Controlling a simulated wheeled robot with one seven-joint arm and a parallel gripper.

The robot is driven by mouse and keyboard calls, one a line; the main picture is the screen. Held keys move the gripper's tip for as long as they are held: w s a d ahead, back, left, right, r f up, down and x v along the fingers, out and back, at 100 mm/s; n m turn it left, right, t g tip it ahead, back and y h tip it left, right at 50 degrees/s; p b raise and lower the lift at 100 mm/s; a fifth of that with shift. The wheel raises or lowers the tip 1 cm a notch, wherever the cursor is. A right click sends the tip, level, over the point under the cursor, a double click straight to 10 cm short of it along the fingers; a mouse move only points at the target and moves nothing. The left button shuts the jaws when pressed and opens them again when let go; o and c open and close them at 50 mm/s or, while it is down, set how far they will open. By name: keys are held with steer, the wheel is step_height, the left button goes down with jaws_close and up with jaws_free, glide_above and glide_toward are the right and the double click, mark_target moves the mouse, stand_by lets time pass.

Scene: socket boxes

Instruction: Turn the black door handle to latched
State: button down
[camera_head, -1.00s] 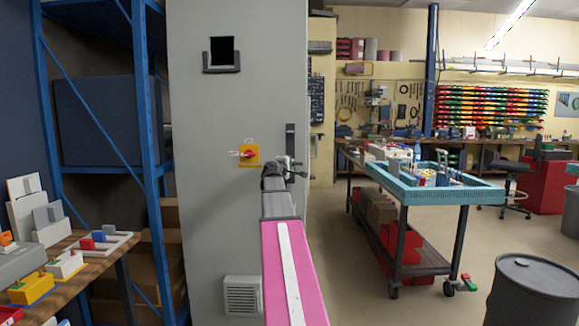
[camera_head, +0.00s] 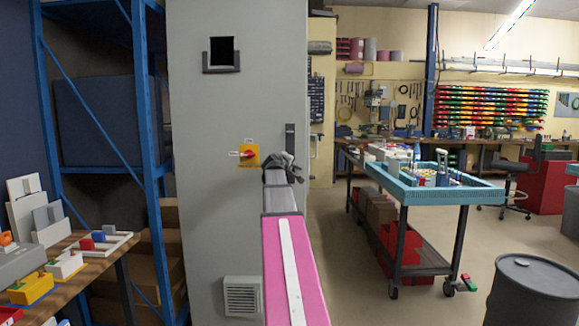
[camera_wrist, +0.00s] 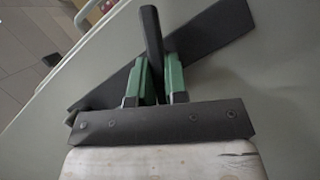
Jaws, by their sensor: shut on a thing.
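The black door handle (camera_wrist: 152,38) shows in the wrist view between the two green fingers of my gripper (camera_wrist: 157,82), which is shut on it. The lever stands at an angle to its long dark backplate (camera_wrist: 215,33), not in line with it. In the head view the upper backplate (camera_head: 290,137) is upright near the right edge of the grey cabinet door (camera_head: 225,110). My gripper (camera_head: 289,164) is at the lower part of the plate there, and my wrist and arm hide most of the lever.
A yellow plate with a red rotary switch (camera_head: 249,155) is on the door just left of my gripper. A blue shelf rack (camera_head: 147,150) stands left of the cabinet.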

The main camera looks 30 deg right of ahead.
steer(key=m+y, duration=0.3)
steer(key=m, duration=0.2)
steer(key=shift+r, duration=0.1)
steer(key=m+y, duration=0.1)
steer(key=m, duration=0.1)
steer(key=m+t+y, duration=0.1)
steer(key=m, duration=0.1)
steer(key=shift+s+d+y, duration=0.1)
steer(key=shift+y, duration=0.2)
stand_by(0.6)
steer(key=c, duration=1.1)
jaws_free()
steer(key=shift+c, duration=0.2)
steer(key=v, duration=1)
steer(key=shift+s, duration=0.5)
